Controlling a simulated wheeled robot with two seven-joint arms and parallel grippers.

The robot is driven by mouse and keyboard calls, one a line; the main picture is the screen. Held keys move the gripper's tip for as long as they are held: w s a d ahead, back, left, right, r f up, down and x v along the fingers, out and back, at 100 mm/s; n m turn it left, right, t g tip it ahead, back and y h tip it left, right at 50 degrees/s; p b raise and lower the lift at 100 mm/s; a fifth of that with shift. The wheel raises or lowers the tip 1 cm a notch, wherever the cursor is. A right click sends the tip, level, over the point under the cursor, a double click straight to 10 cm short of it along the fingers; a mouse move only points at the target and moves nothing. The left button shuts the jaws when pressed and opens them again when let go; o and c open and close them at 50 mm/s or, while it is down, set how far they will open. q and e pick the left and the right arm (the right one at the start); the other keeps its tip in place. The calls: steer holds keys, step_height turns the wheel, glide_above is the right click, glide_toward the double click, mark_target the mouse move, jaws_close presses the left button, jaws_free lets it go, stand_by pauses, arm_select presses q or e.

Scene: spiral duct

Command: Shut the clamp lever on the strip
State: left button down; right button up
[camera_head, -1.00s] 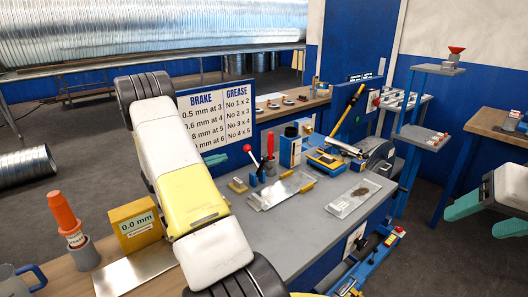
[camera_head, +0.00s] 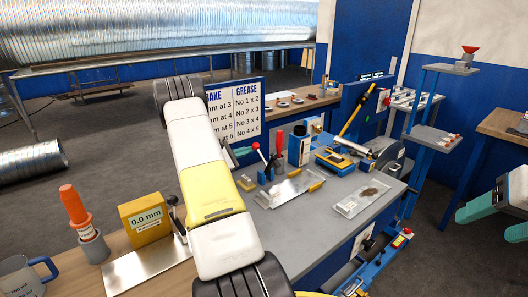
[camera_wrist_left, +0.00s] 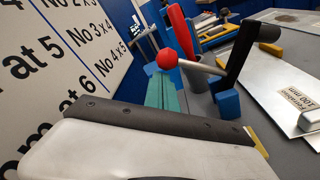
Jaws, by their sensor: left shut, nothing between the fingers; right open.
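The clamp lever has a red ball knob (camera_head: 256,146) on a slanting rod, above a blue clamp base at the left end of the metal strip (camera_head: 290,188). In the left wrist view the red ball (camera_wrist_left: 166,60) ends a silver rod joined to a black arm on a blue block (camera_wrist_left: 228,102). My left gripper (camera_head: 242,151) is shut and empty, just left of the knob. Its teal fingers also show in the wrist view (camera_wrist_left: 167,92), just below the ball; whether they touch it I cannot tell. My right gripper (camera_head: 488,216) is open at the right edge, far from the clamp.
A red-handled tool (camera_head: 278,142) stands in a holder just behind the lever. A brake and grease sign (camera_head: 246,112) stands behind the left gripper. The grey bench front (camera_head: 310,228) is clear.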

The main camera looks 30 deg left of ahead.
arm_select(q)
steer(key=shift+w+d+f, duration=0.1)
steer(key=shift+w+d, duration=0.05)
steer(key=shift+w, duration=0.35)
